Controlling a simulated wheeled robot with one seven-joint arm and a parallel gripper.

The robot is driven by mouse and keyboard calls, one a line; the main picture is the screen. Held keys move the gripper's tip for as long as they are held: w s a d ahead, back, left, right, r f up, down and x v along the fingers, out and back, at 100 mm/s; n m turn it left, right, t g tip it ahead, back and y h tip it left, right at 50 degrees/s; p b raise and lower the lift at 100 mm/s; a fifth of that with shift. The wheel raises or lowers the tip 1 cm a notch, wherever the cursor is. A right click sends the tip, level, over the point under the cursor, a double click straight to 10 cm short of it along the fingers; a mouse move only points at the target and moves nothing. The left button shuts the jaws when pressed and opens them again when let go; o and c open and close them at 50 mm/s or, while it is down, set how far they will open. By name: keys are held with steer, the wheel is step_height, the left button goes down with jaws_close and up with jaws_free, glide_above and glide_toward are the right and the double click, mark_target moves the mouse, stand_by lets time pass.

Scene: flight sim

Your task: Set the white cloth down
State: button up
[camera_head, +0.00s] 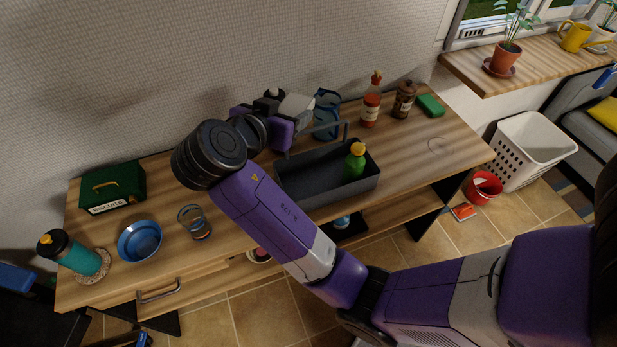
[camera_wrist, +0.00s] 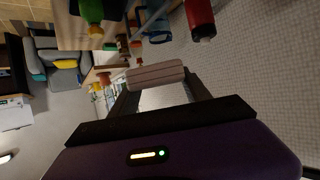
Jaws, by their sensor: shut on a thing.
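The white cloth (camera_head: 297,107) is a small folded bundle at the end of my arm, above the back part of the wooden table (camera_head: 410,148). In the wrist view the cloth (camera_wrist: 156,76) is a pale, ridged roll between the two dark fingers. My gripper (camera_wrist: 160,92) is shut on it and holds it up, apart from the table. In the head view the wrist hides most of my gripper (camera_head: 284,103). A dark grey caddy (camera_head: 300,197) with a green bottle (camera_head: 355,161) stands below and in front of the cloth.
A blue glass (camera_head: 326,112), a red bottle (camera_head: 370,108), a brown jar (camera_head: 404,98) and a green sponge (camera_head: 431,106) stand at the back right. A green box (camera_head: 112,188), blue bowl (camera_head: 140,241), clear glass (camera_head: 194,222) and teal bottle (camera_head: 74,253) are left. The table's right end is mostly clear.

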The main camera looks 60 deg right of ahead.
step_height(320, 180, down, 19)
steer(key=p, duration=0.1)
steer(key=shift+p, duration=0.4)
steer(key=shift+f, duration=0.1)
steer(key=shift+f+b, duration=0.35)
steer(key=shift+b, duration=0.1)
steer(key=shift+f+b, duration=0.25)
steer(key=shift+b, duration=0.1)
steer(key=o, duration=1.3)
steer(key=shift+o, duration=0.2)
steer(key=shift+r, duration=0.2)
